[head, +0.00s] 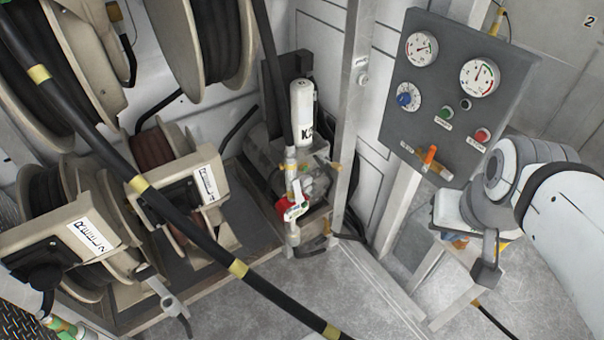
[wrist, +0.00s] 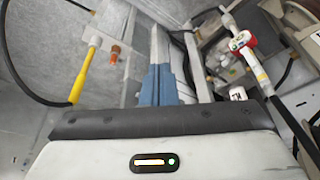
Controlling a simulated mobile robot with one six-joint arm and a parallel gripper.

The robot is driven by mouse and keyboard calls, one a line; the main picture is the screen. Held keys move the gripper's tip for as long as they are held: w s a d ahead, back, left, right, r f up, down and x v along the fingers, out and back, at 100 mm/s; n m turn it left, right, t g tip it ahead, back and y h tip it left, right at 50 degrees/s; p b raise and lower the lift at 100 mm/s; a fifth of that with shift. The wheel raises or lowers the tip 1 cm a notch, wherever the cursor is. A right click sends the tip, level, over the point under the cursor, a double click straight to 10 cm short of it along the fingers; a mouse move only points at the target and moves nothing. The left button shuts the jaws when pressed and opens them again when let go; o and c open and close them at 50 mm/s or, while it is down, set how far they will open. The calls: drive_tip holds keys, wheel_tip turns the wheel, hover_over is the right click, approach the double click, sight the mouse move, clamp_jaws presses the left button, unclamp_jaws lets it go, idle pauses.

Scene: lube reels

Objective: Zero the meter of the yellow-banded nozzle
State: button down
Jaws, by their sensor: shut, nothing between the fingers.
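My gripper (head: 487,272) hangs at the right in the head view, below the control panel. In the wrist view its blue-grey fingers (wrist: 158,85) are together with nothing between them. A nozzle with a red and white meter body (head: 292,207) hangs upright from a black hose by the reels, left of my gripper and apart from it. It also shows in the wrist view (wrist: 241,41) at the upper right. Small yellowish parts show near it, but I cannot tell whether they are its band. The meter's display and buttons are too small to read.
A black hose with yellow bands (head: 139,184) crosses the foreground. The grey panel (head: 455,85) carries gauges and buttons. A pale post (head: 350,120) stands between panel and reels. A yellow fitting (wrist: 81,83) with a black hose is left of my fingers. Grey floor (head: 320,290) is clear.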

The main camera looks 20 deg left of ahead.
drive_tip(key=w+d+f+n+h+b, duration=0.2)
drive_tip(key=w+f+n+h+b, duration=0.15)
drive_tip(key=f+b, duration=0.7)
drive_tip(key=w+d+f+n+h+b, duration=0.25)
drive_tip(key=f+n+h+b, duration=0.25)
drive_tip(key=f+b, duration=0.55)
drive_tip(key=w+a+f+n+t+h+b, duration=0.2)
drive_tip(key=w+a+f+n+t+b, duration=0.45)
drive_tip(key=b, duration=0.45)
drive_tip(key=w+a+f+n+t+y+b, duration=0.1)
drive_tip(key=a+f+n+t+y+b, duration=0.3)
drive_tip(key=a, duration=0.8)
drive_tip(key=w+a+f+n+t+y+b, duration=0.2)
drive_tip(key=a+f+n+t+y+b, duration=0.3)
drive_tip(key=a+f+n+y+b, duration=0.3)
drive_tip(key=a+f+n+b, duration=0.2)
drive_tip(key=a+f+b, duration=0.1)
drive_tip(key=a, duration=0.1)
drive_tip(key=shift+w+a, duration=0.15)
drive_tip(key=shift+w, duration=0.1)
drive_tip(key=shift+w+t, duration=0.1)
drive_tip(key=shift+t, duration=0.15)
